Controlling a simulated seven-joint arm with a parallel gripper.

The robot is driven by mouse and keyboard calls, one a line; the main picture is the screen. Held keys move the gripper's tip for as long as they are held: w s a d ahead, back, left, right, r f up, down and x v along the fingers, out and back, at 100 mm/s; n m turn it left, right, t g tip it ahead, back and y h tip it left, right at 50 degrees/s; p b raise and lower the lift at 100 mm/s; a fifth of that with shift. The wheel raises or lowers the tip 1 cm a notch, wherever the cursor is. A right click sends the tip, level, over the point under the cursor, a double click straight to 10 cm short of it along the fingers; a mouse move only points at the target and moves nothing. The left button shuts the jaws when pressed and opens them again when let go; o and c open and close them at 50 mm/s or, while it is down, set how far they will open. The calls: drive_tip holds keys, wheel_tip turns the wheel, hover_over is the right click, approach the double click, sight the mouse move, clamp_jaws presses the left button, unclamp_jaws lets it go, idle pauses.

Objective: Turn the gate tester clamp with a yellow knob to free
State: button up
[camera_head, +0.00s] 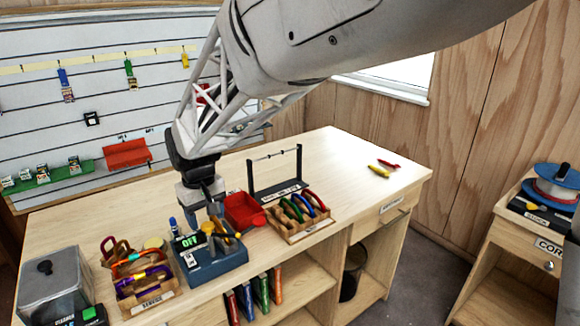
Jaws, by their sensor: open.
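A blue-grey tester (216,262) sits near the front edge of the wooden bench. It has a green lit display (188,241) with dark lettering and a white label. A yellow knob (208,228) shows at its top, beside other yellow and dark parts too small to tell apart. My gripper (213,212) points down right over the knob, with its jaws open. The fingers partly cover the top of the tester. I cannot tell whether they touch the knob, nor which way the clamp is turned.
A red bin (243,211) stands close behind the tester. A wooden rack (300,222) of colourful carabiners is to the right, below a dark bar frame (275,172). The bench's right side is mostly clear.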

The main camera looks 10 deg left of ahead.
drive_tip(key=shift+f, duration=0.95)
drive_tip(key=shift+c, duration=0.3)
clamp_jaws()
